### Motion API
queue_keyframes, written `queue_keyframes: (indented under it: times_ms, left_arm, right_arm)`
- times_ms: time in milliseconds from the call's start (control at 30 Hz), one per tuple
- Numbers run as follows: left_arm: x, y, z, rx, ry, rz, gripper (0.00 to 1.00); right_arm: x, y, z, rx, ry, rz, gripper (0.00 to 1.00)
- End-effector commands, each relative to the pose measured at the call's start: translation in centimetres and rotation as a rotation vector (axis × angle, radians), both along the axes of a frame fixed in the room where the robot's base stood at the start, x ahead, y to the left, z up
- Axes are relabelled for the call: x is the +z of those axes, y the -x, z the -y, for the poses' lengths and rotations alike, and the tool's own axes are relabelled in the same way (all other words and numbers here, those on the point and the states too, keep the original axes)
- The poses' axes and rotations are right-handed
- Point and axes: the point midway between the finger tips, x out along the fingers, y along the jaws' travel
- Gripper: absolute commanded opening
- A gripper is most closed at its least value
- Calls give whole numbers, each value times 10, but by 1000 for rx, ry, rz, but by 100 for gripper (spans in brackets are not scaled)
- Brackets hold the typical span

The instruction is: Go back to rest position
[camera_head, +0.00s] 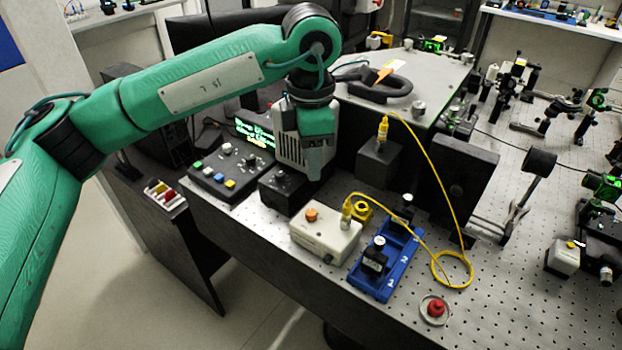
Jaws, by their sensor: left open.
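My green left arm reaches in from the left and bends down at its wrist above the bench. My left gripper (315,172) points down at the end of it, with its fingers seen nearly edge-on. It is open, and I see nothing between the fingers. It hangs over or just in front of a black box with a knob (285,188); I cannot tell how far above. My right gripper and right arm are not in view.
The perforated bench (500,300) holds a white box with an orange knob (326,236), a blue tray (376,286) with black parts, a yellow cable (441,190), a red button (435,309) and a button panel (227,170). Optics mounts crowd the right.

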Motion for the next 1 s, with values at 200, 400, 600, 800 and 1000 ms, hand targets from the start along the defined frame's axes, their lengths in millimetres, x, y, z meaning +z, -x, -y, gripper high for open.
queue_keyframes:
  times_ms: [200,400,600,800,1000]
  left_arm:
    - [12,0,0,-1,1,-1,41]
    - [13,0,0,-1,1,-1,41]
    - [2,11,15,-23,75,-47,41]
    - [-20,62,76,-80,440,-258,41]
    - [1,113,126,-45,891,-531,41]
  right_arm:
    - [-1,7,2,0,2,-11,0]
    - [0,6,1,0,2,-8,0]
    - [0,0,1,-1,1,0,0]
    - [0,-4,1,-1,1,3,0]
    - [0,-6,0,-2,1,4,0]
